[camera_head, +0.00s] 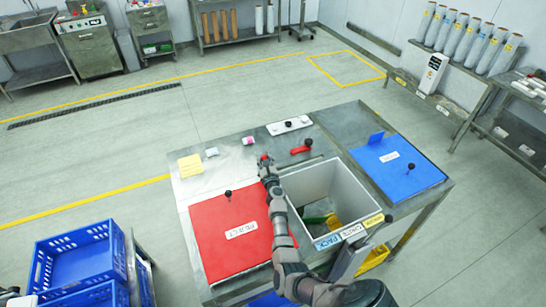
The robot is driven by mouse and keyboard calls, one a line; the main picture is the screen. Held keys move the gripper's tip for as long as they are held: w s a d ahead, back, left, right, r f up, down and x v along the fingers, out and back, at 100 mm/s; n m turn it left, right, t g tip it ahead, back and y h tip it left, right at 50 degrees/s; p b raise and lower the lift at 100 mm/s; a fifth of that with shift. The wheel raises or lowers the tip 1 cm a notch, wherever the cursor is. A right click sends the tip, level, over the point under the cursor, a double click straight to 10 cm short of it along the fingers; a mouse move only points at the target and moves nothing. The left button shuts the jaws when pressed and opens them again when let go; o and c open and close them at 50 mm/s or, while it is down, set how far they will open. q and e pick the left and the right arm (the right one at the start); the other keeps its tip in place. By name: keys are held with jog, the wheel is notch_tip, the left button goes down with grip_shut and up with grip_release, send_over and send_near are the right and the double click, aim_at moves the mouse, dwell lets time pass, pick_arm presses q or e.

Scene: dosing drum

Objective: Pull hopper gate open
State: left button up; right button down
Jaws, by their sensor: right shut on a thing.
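My right arm reaches up from the bottom edge across the steel table, along the left side of the open grey bin. My right gripper (266,163) is at the bin's far left corner, low over the table. I cannot make out which part is the hopper gate. My left gripper does not show.
A red panel marked REJECT (228,230) lies left of my arm, with a black knob. The grey bin (345,195) holds green and yellow things. Blue crates (80,262) stand at lower left.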

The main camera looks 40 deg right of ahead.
jog(key=shift+w+a+f, duration=0.1)
jog(key=shift+a+f, duration=0.15)
jog(key=shift+a, duration=0.45)
jog(key=shift+w+a, duration=0.1)
jog(key=shift+a, duration=0.15)
jog(key=c, duration=0.9)
grip_release()
jog(key=shift+w+a, duration=0.1)
jog(key=shift+a, duration=0.05)
jog(key=shift+o, duration=0.5)
jog(key=v, duration=1.1)
jog(key=shift+s+a+r, duration=0.2)
jog(key=shift+s+a, duration=0.1)
jog(key=shift+s, duration=0.1)
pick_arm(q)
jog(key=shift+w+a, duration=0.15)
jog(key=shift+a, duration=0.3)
pick_arm(e)
jog(key=shift+d+f, duration=0.1)
jog(key=shift+d, duration=0.05)
